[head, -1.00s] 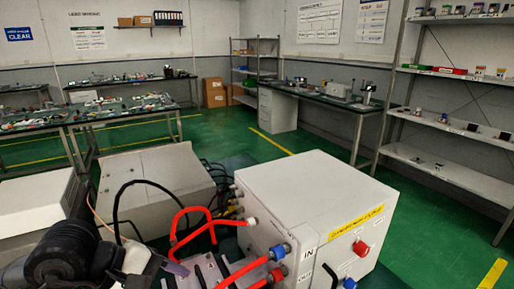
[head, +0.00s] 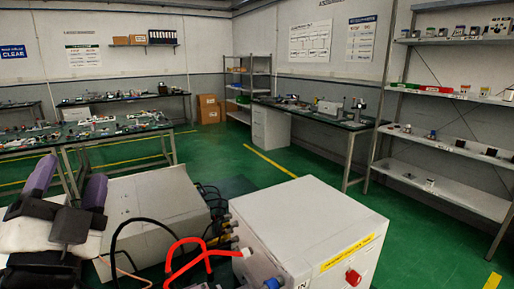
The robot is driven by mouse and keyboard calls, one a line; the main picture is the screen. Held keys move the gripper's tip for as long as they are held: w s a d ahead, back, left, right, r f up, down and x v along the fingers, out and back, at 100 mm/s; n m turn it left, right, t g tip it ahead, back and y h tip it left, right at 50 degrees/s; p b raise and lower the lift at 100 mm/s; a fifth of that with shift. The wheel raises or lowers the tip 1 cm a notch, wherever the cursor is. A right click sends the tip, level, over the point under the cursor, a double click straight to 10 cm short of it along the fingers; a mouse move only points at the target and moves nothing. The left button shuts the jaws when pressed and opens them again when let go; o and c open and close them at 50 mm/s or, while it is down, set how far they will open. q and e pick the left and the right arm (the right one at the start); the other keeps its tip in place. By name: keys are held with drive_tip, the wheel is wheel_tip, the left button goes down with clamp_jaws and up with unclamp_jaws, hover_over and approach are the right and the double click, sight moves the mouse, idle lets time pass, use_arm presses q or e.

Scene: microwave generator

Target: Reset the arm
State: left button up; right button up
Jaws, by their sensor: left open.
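My left gripper (head: 68,185) is at the left side of the head view, raised in front of the grey boxes. Its two purple-tipped fingers are apart, with nothing between them. My right gripper is not in the view. The white generator box (head: 310,228) stands at the lower right of centre, with a yellow label (head: 347,253), a red knob (head: 353,277) and a blue connector (head: 272,284) on it. A red hose (head: 197,247) loops at its left side. The lower part of the box is cut off by the frame's edge.
A lower grey box (head: 160,205) stands left of the generator, with black cables (head: 215,200) between them. Cluttered workbenches (head: 95,135) stand at the back left. Metal shelves (head: 450,150) stand at the right. The green floor (head: 235,155) is clear in the middle.

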use_arm(q)
drive_tip(key=s+d+f+n+g+h+p, duration=0.1)
drive_tip(key=s+f+n+g+p, duration=0.15)
drive_tip(key=f+g+p, duration=0.55)
drive_tip(key=s+f+n+g+h+p, duration=0.1)
drive_tip(key=f+n+g+p, duration=0.35)
drive_tip(key=p, duration=0.75)
drive_tip(key=s+d+f+g+p, duration=0.1)
drive_tip(key=s+g+p, duration=0.3)
drive_tip(key=s+p, duration=0.5)
drive_tip(key=s+d+f+n+g+h+p, duration=0.1)
drive_tip(key=s+f+g+p, duration=0.3)
drive_tip(key=s+p, duration=0.6)
drive_tip(key=s+g, duration=0.1)
drive_tip(key=s, duration=0.4)
drive_tip(key=shift+f+n, duration=0.3)
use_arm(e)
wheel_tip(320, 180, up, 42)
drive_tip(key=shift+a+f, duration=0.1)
